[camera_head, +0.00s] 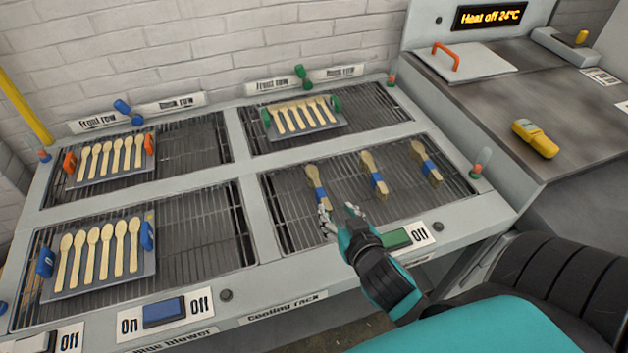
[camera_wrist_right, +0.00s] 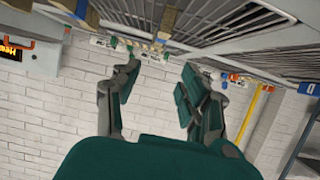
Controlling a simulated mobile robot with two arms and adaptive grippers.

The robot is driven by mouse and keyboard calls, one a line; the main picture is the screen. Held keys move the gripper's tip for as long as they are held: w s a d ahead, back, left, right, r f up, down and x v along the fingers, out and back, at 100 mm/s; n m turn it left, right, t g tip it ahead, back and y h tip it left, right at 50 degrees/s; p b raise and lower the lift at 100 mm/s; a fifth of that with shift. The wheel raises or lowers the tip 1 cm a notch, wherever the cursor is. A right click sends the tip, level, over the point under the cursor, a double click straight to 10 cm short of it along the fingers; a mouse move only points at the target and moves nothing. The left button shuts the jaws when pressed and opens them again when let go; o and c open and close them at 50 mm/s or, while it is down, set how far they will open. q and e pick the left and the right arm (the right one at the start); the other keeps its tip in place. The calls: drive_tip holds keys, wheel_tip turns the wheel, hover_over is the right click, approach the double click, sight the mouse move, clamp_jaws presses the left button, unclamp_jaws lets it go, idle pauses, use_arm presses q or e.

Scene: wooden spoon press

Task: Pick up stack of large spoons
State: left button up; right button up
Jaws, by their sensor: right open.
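Three banded stacks of wooden spoons lie on the front right cooling rack (camera_head: 291,222) in the head view: a left stack (camera_head: 313,178), a middle stack (camera_head: 371,168) and a right stack (camera_head: 425,158), each with a blue band. My right gripper (camera_head: 340,212) is open and empty at the front of this rack, just in front of the left and middle stacks. Its spread fingers also show in the right wrist view (camera_wrist_right: 155,100), with nothing between them. Parts of stacks show at the top edge of that view, partly cut off. My left gripper is out of view.
Trays of loose spoons sit on the other racks: a front left tray (camera_head: 75,288), a back left tray (camera_head: 98,180) and a back right tray (camera_head: 282,134). A green switch (camera_head: 396,238) lies beside my right wrist. A yellow device (camera_head: 535,138) rests on the right-hand counter.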

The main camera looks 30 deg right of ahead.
drive_tip(key=p, duration=0.1)
approach(319, 187)
drive_tip(key=w, duration=0.2)
drive_tip(key=shift+w+d+f, duration=0.2)
drive_tip(key=shift+w+d, duration=0.05)
drive_tip(key=x, duration=0.4)
drive_tip(key=shift+w+d+f+p, duration=0.1)
drive_tip(key=shift+p, duration=0.25)
drive_tip(key=x, duration=0.3)
drive_tip(key=shift+w+d+f+p, duration=0.1)
drive_tip(key=shift+w+f+p, duration=0.1)
drive_tip(key=shift+f+p, duration=0.15)
drive_tip(key=shift+w+f, duration=0.15)
drive_tip(key=shift+w, duration=0.05)
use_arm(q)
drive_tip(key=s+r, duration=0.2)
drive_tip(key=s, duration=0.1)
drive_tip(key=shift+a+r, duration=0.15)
use_arm(e)
drive_tip(key=shift+s, duration=0.1)
drive_tip(key=shift+c, duration=0.4)
clamp_jaws()
